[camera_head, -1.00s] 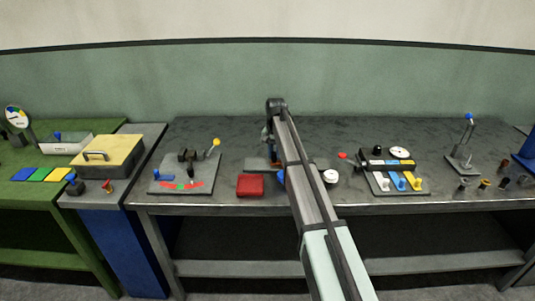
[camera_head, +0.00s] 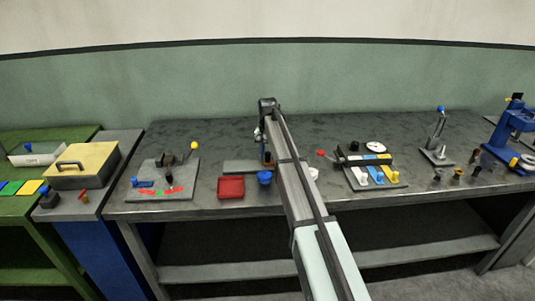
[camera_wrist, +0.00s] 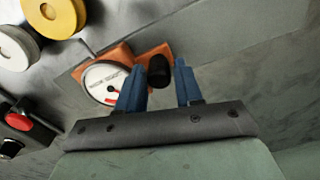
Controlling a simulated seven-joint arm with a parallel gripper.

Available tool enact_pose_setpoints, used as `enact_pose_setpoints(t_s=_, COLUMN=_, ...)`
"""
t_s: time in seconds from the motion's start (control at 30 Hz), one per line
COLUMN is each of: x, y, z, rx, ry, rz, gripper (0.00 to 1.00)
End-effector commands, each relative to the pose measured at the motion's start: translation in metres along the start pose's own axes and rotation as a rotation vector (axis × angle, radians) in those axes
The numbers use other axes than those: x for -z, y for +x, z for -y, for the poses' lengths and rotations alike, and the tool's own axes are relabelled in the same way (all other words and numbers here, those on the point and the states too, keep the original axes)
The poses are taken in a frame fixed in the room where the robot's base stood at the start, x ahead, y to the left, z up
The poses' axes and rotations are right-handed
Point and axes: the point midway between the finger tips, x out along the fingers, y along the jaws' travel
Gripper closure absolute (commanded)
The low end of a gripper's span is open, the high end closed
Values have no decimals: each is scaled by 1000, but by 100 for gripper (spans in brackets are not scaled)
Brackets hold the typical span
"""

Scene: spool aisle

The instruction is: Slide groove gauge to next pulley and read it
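The groove gauge (camera_wrist: 122,58) shows in the wrist view as an orange body with a round white dial (camera_wrist: 105,84) and a black knob (camera_wrist: 160,70). The dial has a red mark near its lower edge; its reading is too small to tell. My gripper (camera_wrist: 159,66) has its two blue fingers apart, one on each side of the knob, with narrow gaps. A yellow pulley (camera_wrist: 56,14) and a white pulley (camera_wrist: 17,46) are at the upper left. In the head view my arm hides much of this spot.
A red tray (camera_head: 231,188) and a blue cup (camera_head: 265,178) stand near the front edge. A plate with coloured strips (camera_head: 372,172) is to the right, a lever plate (camera_head: 163,184) to the left. A red button (camera_wrist: 18,119) shows in the wrist view.

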Motion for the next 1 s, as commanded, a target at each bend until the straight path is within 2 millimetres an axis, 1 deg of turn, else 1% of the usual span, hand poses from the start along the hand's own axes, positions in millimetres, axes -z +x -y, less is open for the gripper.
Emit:
enact_pose_setpoints(t_s=0.17, x=1, y=-19, z=0, rx=1, ry=0, rz=-2, gripper=65)
enact_pose_setpoints(t_s=0.27, x=1, y=-37, z=0, rx=1, ry=0, rz=-2, gripper=65)
enact_pose_setpoints(t_s=0.5, x=1, y=-85, z=0, rx=1, ry=0, rz=-2, gripper=65)
enact_pose_setpoints(t_s=0.7, x=1, y=-116, z=0, rx=0, ry=0, rz=-1, gripper=65)
enact_pose_setpoints(t_s=0.83, x=1, y=-128, z=0, rx=0, ry=0, rz=-1, gripper=65)
enact_pose_setpoints(t_s=1.0, x=0, y=-136, z=0, rx=0, ry=0, rz=0, gripper=65)
